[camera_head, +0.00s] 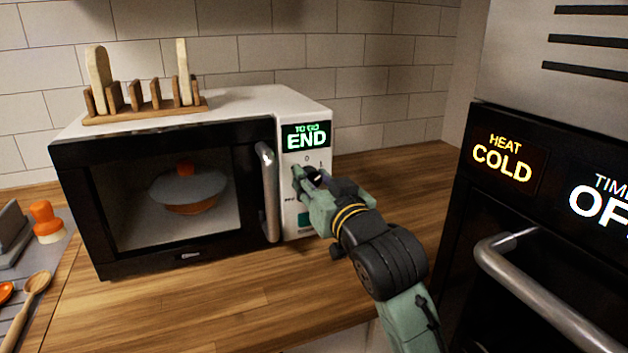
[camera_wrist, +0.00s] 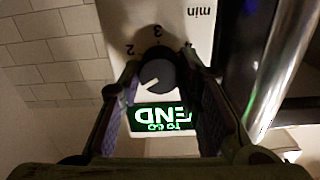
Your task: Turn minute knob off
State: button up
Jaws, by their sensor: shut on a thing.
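The minute knob (camera_wrist: 153,76) is a dark round dial on the white microwave's control panel. In the wrist view, which shows the panel upside down, it sits between my two fingers, with a white mark on its face pointing to the lower left. The digits 2 and 3 and the word "min" are printed around it. My gripper (camera_head: 308,177) is shut on the knob and mostly hides it in the head view. The microwave (camera_head: 222,104) has a green display (camera_head: 306,136) reading "TO GO END"; it also shows in the wrist view (camera_wrist: 163,118).
The microwave door is closed, with a vertical metal handle (camera_head: 268,190) just left of my gripper. A covered dish (camera_head: 188,187) shows inside. A wooden rack (camera_head: 145,114) stands on top. An oven with a metal handle (camera_head: 540,297) is at the right. Bare wooden counter (camera_head: 215,300) lies in front.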

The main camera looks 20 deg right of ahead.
jog(key=shift+f+n+b, duration=0.1)
jog(key=shift+n+b, duration=0.2)
jog(key=shift+a+n+b, duration=0.15)
jog(key=shift+n+b, duration=4.2)
jog(key=shift+n, duration=1.35)
jog(key=o, duration=1.1)
jog(key=shift+o, duration=0.2)
jog(key=shift+s, duration=0.1)
